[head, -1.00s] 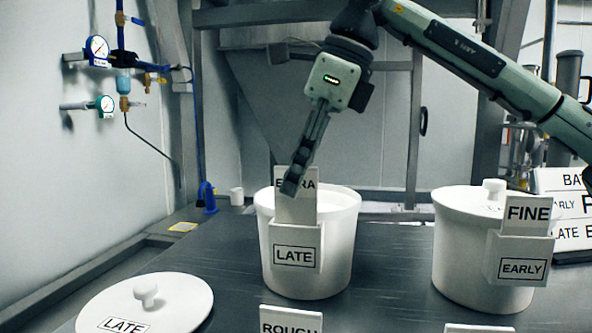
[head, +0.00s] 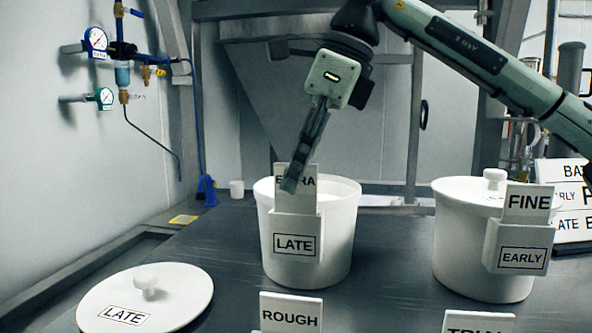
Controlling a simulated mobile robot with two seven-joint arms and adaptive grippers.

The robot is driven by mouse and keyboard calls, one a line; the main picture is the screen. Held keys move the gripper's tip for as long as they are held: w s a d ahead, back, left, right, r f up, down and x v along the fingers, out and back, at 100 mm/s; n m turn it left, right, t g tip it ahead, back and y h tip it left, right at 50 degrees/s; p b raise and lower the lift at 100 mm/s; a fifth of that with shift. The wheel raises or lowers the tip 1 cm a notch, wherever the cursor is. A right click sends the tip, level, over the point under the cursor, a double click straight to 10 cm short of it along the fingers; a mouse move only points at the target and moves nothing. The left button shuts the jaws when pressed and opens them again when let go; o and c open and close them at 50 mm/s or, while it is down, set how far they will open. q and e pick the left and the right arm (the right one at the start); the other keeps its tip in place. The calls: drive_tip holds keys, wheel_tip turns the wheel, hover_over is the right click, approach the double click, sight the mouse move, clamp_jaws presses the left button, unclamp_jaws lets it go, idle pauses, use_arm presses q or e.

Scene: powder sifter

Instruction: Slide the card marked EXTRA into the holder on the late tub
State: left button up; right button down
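The white card marked EXTRA (head: 305,200) stands upright at the front of the late tub (head: 338,225). Its lower part is hidden behind the front face of the holder marked LATE (head: 296,226), so it appears to sit partly inside. My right gripper (head: 291,184) comes down from above, with its fingers over the card's upper left part, hiding some letters. It appears shut on the card, though the fingers show nearly edge-on. The late tub has no lid on. My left gripper is not in view.
A lid marked LATE (head: 170,292) lies on the table at front left. The early tub (head: 455,235), lidded, stands at right with a FINE card (head: 527,202) in its holder. A ROUGH card (head: 291,309) stands at the front. A sign (head: 570,200) is behind at right.

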drive_tip(key=shift+f+b, duration=0.4)
drive_tip(key=shift+f, duration=0.3)
drive_tip(key=c, duration=2.2)
unclamp_jaws()
drive_tip(key=o, duration=0.6)
drive_tip(key=shift+c, duration=0.2)
